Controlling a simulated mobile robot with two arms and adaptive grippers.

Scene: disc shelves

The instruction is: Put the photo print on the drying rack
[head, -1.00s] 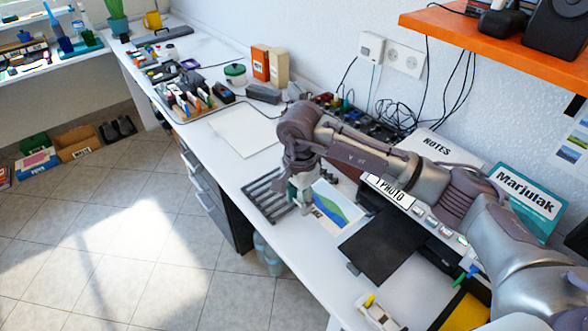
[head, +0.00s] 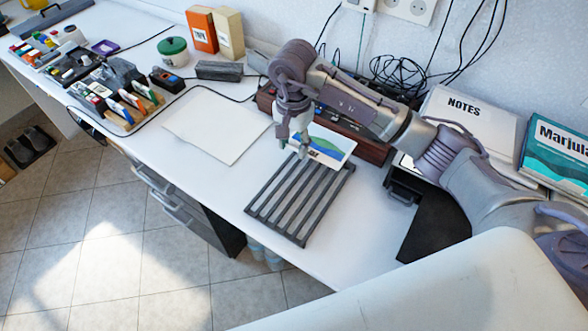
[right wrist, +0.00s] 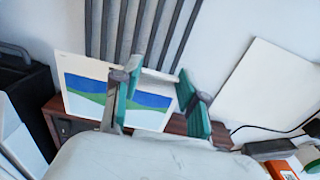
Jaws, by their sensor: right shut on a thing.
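The photo print (head: 330,143), white-bordered with blue and green bands, is tilted up behind the far end of the drying rack. My right gripper (head: 301,148) is shut on its edge. The print (right wrist: 85,95) also shows in the right wrist view, partly behind the fingers of my right gripper (right wrist: 157,85). The dark slatted drying rack (head: 300,198) lies flat on the white table, its slats bare. It also shows in the right wrist view (right wrist: 125,35). Whether the print touches the rack, I cannot tell. My left gripper is not in view.
A white sheet (head: 212,122) lies left of the rack. A reddish-brown box (head: 371,150) stands behind the print. A black mat (head: 445,225) lies to the right. The table is clear just right of the rack, and its front edge runs close to the rack.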

